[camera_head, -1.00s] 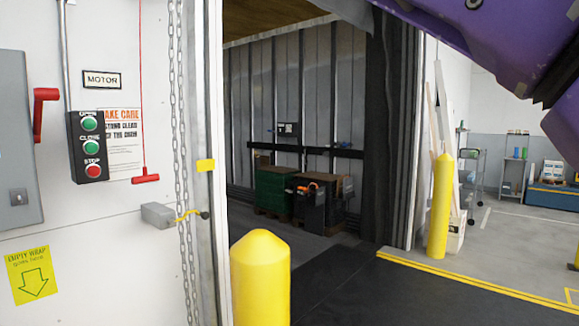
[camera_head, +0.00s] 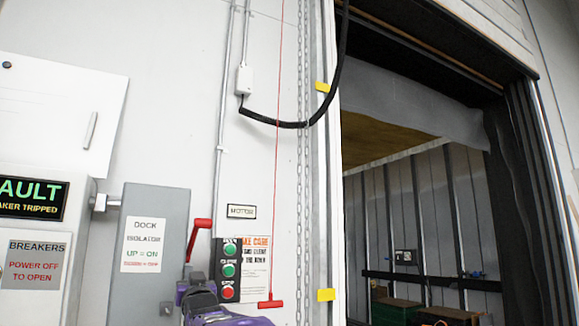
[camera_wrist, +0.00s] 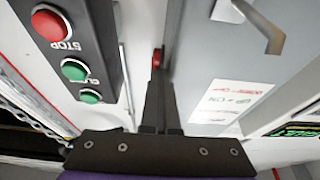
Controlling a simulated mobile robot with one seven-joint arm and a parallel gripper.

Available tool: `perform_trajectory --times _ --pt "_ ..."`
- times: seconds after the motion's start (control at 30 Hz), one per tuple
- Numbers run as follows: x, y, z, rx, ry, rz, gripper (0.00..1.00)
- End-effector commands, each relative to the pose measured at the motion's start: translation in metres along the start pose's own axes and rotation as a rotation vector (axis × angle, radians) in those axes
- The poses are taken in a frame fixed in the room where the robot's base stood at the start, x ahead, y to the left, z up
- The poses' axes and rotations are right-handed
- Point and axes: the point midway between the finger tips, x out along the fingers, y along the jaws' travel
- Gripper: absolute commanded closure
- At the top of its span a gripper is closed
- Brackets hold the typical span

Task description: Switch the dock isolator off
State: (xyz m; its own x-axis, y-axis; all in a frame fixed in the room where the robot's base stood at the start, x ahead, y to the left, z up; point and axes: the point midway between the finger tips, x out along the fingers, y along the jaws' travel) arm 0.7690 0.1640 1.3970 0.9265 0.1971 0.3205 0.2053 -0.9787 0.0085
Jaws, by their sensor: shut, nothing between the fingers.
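The dock isolator (camera_head: 150,262) is a grey wall box labelled "DOCK ISOLATOR, UP = ON" with a smaller red line below. Its red lever (camera_head: 200,236) is on the right side, with the grip up. In the wrist view, which is upside down, the box (camera_wrist: 222,62) is right of my fingers and a small part of the red lever (camera_wrist: 158,58) shows at their tips. My gripper (camera_wrist: 157,85) is shut and empty, close to the lever; I cannot tell whether they touch. In the head view my purple wrist is below the lever and hides the lower right of the box.
A push-button box (camera_head: 229,268) with green and red buttons is close on the right, also in the wrist view (camera_wrist: 75,50). A red pull cord handle (camera_head: 271,304) and chain hang beyond it. A breaker cabinet (camera_head: 34,277) with a lit fault display (camera_head: 32,198) stands left.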

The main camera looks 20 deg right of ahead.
Motion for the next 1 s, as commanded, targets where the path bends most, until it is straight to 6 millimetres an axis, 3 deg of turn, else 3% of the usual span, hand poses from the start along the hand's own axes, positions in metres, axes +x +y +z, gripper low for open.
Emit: perform_trajectory --times 0.03,0.2,1.0 --pt "-0.0138 0.0133 -0.0929 0.006 0.137 0.013 1.00" --pt "-0.0116 0.0128 -0.0995 0.006 0.163 0.010 1.00" --pt "-0.0105 0.0123 -0.0910 0.005 0.148 0.011 1.00"
